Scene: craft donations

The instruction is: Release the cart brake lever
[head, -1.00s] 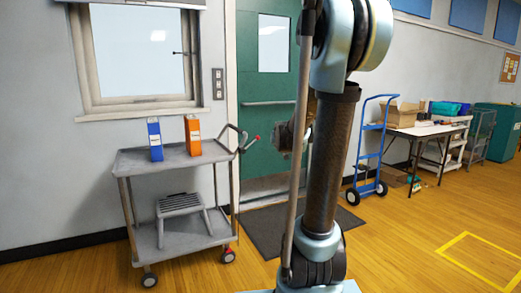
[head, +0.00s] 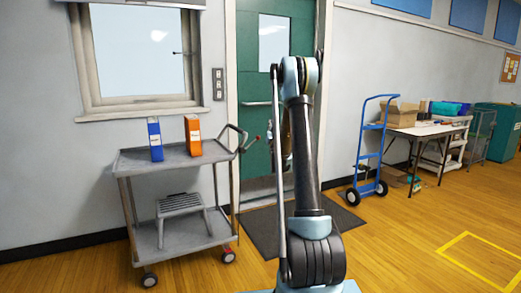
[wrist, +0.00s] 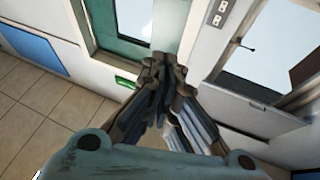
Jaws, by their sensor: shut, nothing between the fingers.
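The grey utility cart (head: 170,158) stands on the left, below the window. I take this to be the brake lever. My gripper (wrist: 163,75) is shut and empty in the wrist view, in front of the door frame and wall. The lever is not visible there. In the head view my gripper is mostly hidden behind my arm, so its exact distance from the lever cannot be told.
A blue binder (head: 155,140) and an orange binder (head: 193,136) stand on the cart's top shelf; a step stool (head: 180,205) is below. Behind is a green door (head: 255,130) with a dark mat (head: 262,232). A blue hand truck (head: 372,150) and a table (head: 420,129) stand right.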

